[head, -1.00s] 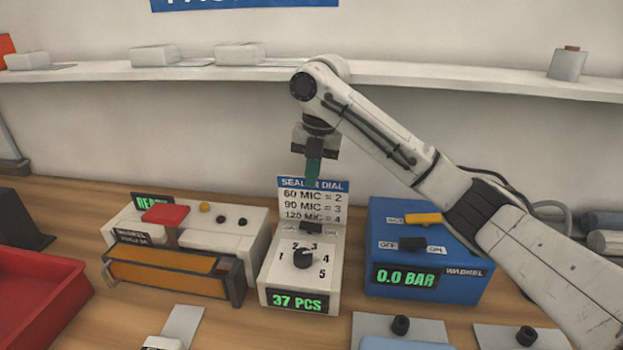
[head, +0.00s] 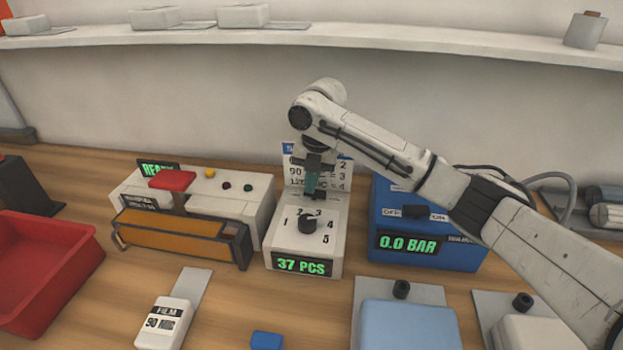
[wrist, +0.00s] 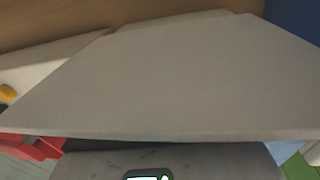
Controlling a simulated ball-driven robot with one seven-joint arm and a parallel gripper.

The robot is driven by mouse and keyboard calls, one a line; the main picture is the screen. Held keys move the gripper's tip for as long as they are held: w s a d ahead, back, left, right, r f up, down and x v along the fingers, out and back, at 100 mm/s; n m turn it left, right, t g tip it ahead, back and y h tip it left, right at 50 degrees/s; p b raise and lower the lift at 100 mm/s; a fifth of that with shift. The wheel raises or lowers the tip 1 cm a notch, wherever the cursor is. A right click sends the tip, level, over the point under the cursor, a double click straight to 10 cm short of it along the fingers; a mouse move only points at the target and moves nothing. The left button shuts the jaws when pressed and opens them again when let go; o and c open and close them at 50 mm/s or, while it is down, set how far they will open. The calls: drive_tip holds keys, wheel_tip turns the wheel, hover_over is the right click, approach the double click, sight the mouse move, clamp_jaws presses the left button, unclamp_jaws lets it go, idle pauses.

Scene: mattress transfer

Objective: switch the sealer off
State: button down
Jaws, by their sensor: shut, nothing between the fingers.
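The sealer (head: 200,205) is a pale box at the left with a green READY display, a red pad on a lever and an orange front bar. The sealer dial unit (head: 290,245) stands right of it, its black knob (head: 308,224) near 2 to 3 and its display reading 37 PCS. My gripper (head: 312,190) is shut and empty, pointing down over the back of the dial unit, in front of its blue-headed card. It hides the black part behind the knob; I cannot tell whether it touches. A large pale surface fills the wrist view.
A blue box (head: 400,255) reading 0.0 BAR, with an OFF/ON switch, stands close to the right. A red tray (head: 75,275) is at the left. A film pack (head: 165,322), a small blue block (head: 267,340) and grey plates lie in front. A shelf (head: 400,38) runs behind.

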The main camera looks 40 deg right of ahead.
drive_tip(key=shift+a+f, duration=0.1)
drive_tip(key=shift+f, duration=0.15)
idle(0.3)
drive_tip(key=shift+s+d+r+p, duration=0.1)
drive_tip(key=shift+s+d+p, duration=0.4)
drive_tip(key=shift+s, duration=0.1)
drive_tip(key=shift+r, duration=0.15)
